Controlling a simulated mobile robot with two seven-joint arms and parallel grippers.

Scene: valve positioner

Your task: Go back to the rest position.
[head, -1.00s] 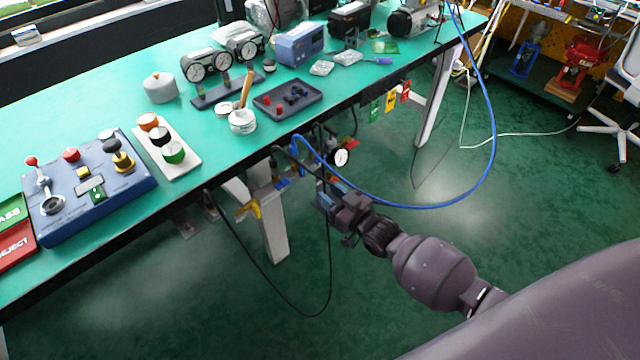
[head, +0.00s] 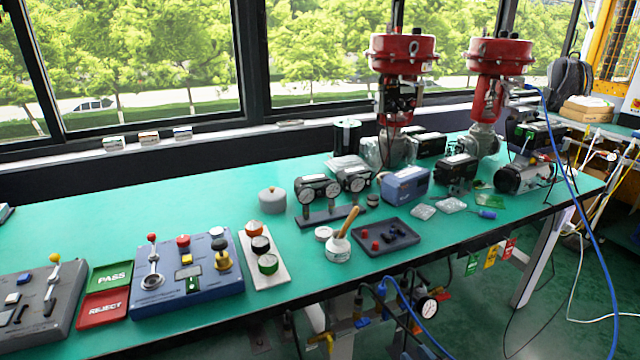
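Only a little of my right gripper (head: 412,347) seems to show, dark, at the bottom edge below the bench front. It is close under a round white pressure gauge (head: 428,307) and beside a blue hose. Its fingers cannot be made out, so I cannot tell whether it is open or shut. My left gripper is not in view.
The green bench (head: 120,210) carries a blue control box (head: 187,275), a grey control box (head: 38,302), PASS and REJECT plates, gauges (head: 318,190), a dark parts tray (head: 388,237) and two red-topped valves (head: 402,55). Pipes and hoses hang below its front edge.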

